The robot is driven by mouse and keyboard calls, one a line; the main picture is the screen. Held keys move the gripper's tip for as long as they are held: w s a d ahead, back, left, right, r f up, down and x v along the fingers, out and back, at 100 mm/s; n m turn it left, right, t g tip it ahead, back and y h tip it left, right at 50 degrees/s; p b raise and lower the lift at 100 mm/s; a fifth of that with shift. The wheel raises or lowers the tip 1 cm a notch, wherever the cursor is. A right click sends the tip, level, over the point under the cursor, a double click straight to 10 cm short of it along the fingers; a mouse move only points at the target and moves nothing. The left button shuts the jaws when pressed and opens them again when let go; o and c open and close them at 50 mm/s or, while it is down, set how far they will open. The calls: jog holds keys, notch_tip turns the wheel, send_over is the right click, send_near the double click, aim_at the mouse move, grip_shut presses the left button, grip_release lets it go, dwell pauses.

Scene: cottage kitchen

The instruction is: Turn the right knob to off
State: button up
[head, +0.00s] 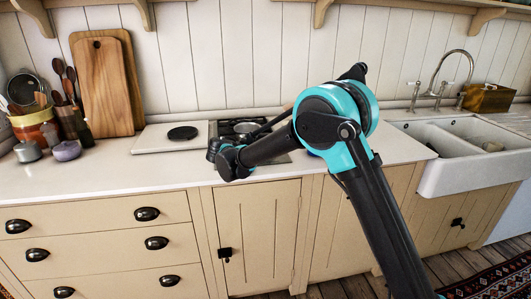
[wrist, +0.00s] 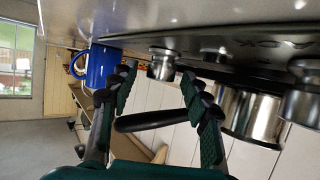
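In the wrist view, which shows the scene upside down, my gripper (wrist: 158,75) is open, with one dark finger on each side of a silver knob (wrist: 162,66). This knob is the one nearer the blue mug, so it appears to be the right knob. I cannot tell whether a finger touches it, and its off mark is not readable. A second silver knob (wrist: 303,88) is at the right of the wrist view, outside the fingers. In the head view my arm hides the knobs and most of the hob (head: 226,129).
A blue mug (wrist: 97,66) stands close beside one finger in the wrist view. A silver pot (wrist: 250,116) with a long black handle (wrist: 150,120) is behind the knobs. In the head view, a white board (head: 160,139) lies left of the hob and a sink (head: 440,175) is at right.

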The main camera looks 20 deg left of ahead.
jog(key=v, duration=1.2)
dwell(0.4)
jog(key=shift+g, duration=0.6)
jog(key=w+d, duration=0.1)
jog(key=d, duration=0.1)
jog(key=w+d, duration=0.1)
jog(key=d, duration=0.1)
jog(key=w+d, duration=0.1)
jog(key=d, duration=0.2)
jog(key=shift+w+f, duration=0.1)
jog(key=shift+f, duration=0.25)
jog(key=s+d+f+n+g+y, duration=0.1)
jog(key=d+f+n+g, duration=0.2)
jog(key=d, duration=1.5)
jog(key=s+d+f+g, duration=0.1)
jog(key=d+f+g, duration=0.25)
jog(key=d, duration=1.45)
jog(key=s+d+f+y, duration=0.1)
jog(key=s+d+f, duration=0.2)
jog(key=s, duration=0.3)
jog(key=s+d+f+n+y, duration=0.1)
jog(key=s+d+f, duration=0.2)
jog(key=s+d, duration=0.3)
jog(key=s+d+f+y, duration=0.2)
jog(key=s+d+f, duration=0.1)
jog(key=s, duration=0.4)
jog(key=shift+d+f, duration=0.4)
jog(key=shift+d, duration=0.35)
